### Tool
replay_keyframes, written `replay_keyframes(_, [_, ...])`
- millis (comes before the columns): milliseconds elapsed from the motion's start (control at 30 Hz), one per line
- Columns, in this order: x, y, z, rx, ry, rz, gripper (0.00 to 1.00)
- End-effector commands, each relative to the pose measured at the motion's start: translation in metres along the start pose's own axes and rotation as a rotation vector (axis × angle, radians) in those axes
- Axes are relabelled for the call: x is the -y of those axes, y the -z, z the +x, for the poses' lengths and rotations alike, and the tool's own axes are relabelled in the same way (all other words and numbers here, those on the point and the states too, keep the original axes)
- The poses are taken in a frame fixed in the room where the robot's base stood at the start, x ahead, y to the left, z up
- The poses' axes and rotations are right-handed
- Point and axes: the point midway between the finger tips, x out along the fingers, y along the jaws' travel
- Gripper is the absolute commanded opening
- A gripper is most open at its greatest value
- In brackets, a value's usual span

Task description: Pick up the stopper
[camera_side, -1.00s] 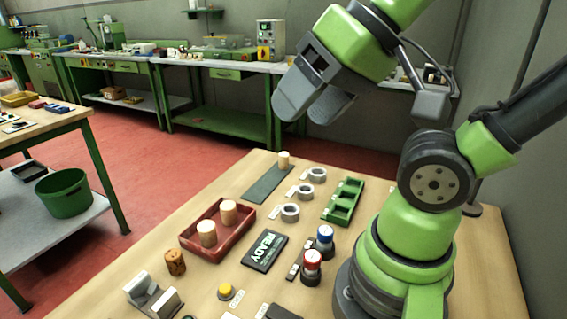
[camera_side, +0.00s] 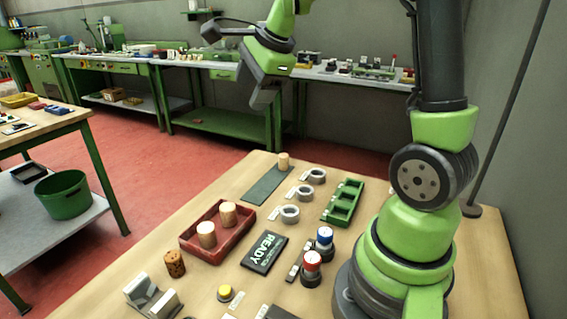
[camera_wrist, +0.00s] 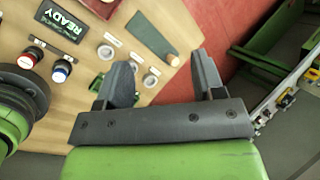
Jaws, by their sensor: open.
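Several stoppers stand upright on the table. Two pale ones, the nearer stopper (camera_side: 206,234) and the farther stopper (camera_side: 228,213), are in the red tray (camera_side: 184,243). A darker speckled cork (camera_side: 174,263) stands on bare wood in front of the tray. Another pale stopper (camera_side: 283,160) stands at the far end of the grey-green mat (camera_side: 265,185); it also shows in the wrist view (camera_wrist: 172,60). My gripper (camera_side: 262,98) is high above the table's far edge, away from all the stoppers. In the wrist view (camera_wrist: 162,78) its two fingers are spread with nothing between them.
White rings (camera_side: 290,213), a green slotted rack (camera_side: 343,202), a READY sign (camera_side: 264,250) and red (camera_side: 312,262) and blue (camera_side: 325,240) buttons stand right of the tray. A grey-white block holder (camera_side: 150,295) is at the front left.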

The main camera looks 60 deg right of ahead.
Motion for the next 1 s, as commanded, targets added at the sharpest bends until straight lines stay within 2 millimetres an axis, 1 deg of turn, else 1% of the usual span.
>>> replay_keyframes(33, [0.011, 0.020, 0.022, -0.028, -0.013, 0.166, 0.62])
replay_keyframes(67, [0.017, 0.032, 0.033, -0.043, -0.014, 0.271, 0.62])
replay_keyframes(100, [0.024, 0.048, 0.049, -0.063, -0.012, 0.410, 0.62])
replay_keyframes(167, [0.030, 0.074, 0.072, -0.093, -0.007, 0.618, 0.62])
replay_keyframes(200, [0.033, 0.091, 0.088, -0.112, -0.003, 0.749, 0.62])
replay_keyframes(300, [0.032, 0.132, 0.121, -0.152, 0.017, 1.045, 0.62])
replay_keyframes(400, [0.027, 0.163, 0.146, -0.181, 0.038, 1.268, 0.62])
replay_keyframes(433, [0.025, 0.171, 0.151, -0.188, 0.045, 1.319, 0.62])
replay_keyframes(500, [0.021, 0.183, 0.160, -0.198, 0.055, 1.407, 0.62])
replay_keyframes(600, [0.018, 0.192, 0.170, -0.206, 0.062, 1.472, 0.62])
replay_keyframes(833, [0.015, 0.198, 0.202, -0.207, 0.063, 1.483, 0.62])
replay_keyframes(1000, [0.014, 0.200, 0.215, -0.206, 0.064, 1.481, 0.62])
